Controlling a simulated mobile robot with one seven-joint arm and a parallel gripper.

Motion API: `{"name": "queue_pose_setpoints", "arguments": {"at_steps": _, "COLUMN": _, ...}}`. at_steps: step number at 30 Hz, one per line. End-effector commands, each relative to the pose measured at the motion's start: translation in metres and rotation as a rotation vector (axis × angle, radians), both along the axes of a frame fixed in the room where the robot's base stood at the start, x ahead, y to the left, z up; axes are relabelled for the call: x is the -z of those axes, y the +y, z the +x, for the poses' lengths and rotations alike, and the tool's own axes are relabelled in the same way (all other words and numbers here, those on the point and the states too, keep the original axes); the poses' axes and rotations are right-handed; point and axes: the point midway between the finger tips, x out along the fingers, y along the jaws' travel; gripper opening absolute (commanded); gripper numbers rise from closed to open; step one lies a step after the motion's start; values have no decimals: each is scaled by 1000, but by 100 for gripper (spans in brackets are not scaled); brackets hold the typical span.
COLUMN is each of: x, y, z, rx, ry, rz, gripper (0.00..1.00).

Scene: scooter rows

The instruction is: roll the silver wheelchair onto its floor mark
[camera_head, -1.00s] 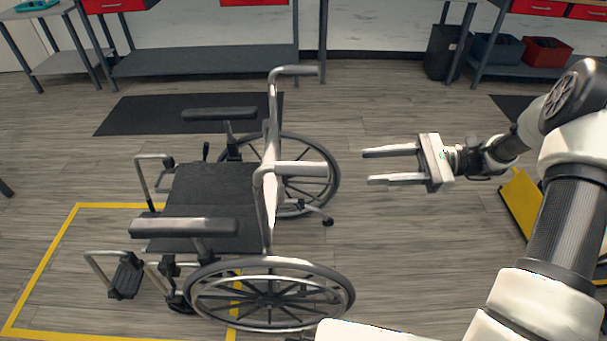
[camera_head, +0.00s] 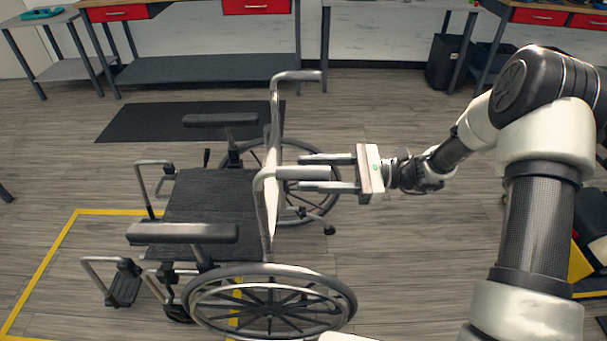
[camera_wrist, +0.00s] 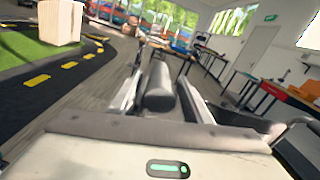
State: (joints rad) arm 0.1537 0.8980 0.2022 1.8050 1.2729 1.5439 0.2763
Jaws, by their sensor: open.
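The silver wheelchair (camera_head: 208,200) stands upright with a dark seat and its footrests toward the left. Its front part and near wheel lie over the yellow floor mark (camera_head: 52,245); the rear and far wheel are outside the outline. My gripper (camera_head: 301,173) is open at the wheelchair's near push handle (camera_head: 305,173), one finger on each side of it in the picture. In the wrist view the grey handle (camera_wrist: 158,88) lies between the two fingers. I cannot tell whether the fingers touch it.
A black mat (camera_head: 165,121) lies behind the wheelchair. Workbenches (camera_head: 205,68) with red drawers stand along the back wall, with a dark bin (camera_head: 447,62) beneath one. A yellow object (camera_head: 580,262) is at the right edge. The floor right of the wheelchair is mostly clear.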

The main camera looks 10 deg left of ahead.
Motion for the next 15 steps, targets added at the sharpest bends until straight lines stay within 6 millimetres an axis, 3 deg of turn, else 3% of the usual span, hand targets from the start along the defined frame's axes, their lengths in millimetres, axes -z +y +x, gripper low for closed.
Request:
{"name": "queue_pose_setpoints", "arguments": {"at_steps": 6, "x": 0, "y": 18, "z": -4, "rx": -1, "ry": 0, "rz": 0, "gripper": 45}}
{"name": "queue_pose_setpoints", "arguments": {"at_steps": 15, "x": 0, "y": 20, "z": -5, "rx": 0, "ry": 0, "rz": 0, "gripper": 45}}
